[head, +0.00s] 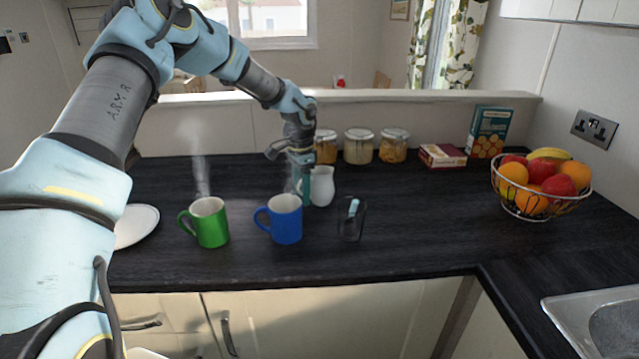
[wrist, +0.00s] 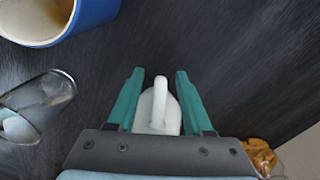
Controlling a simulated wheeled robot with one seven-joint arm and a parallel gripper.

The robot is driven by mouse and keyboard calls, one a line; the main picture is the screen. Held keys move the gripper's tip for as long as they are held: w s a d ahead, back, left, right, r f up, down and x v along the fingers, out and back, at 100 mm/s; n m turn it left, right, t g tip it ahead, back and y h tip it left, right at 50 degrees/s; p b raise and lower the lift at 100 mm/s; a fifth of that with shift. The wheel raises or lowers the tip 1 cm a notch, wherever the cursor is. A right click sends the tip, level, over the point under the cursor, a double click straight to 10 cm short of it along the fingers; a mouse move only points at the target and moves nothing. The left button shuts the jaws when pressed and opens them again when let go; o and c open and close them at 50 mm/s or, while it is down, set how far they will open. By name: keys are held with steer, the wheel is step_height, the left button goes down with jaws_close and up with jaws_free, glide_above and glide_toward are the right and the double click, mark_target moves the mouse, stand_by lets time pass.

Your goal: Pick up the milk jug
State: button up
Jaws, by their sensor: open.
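The white milk jug (head: 322,187) stands upright on the dark counter, behind and to the right of the blue mug (head: 286,218). My gripper (head: 302,190) is lowered at the jug's left side, pointing down. In the wrist view, the jug's handle and part of its body (wrist: 159,105) sit between the two teal fingers of my gripper (wrist: 158,95). The fingers are open, with a visible gap on each side of the handle. Most of the jug is hidden in the wrist view by my gripper's palm.
A green mug (head: 209,222) stands left of the blue mug. A clear glass (head: 351,222) stands close to the jug's front right. Lidded jars (head: 359,147) line the back ledge. A wire fruit bowl (head: 541,187) is far right; the counter before it is clear.

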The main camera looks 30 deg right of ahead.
steer(key=shift+f, duration=0.55)
jaws_close()
stand_by(1.0)
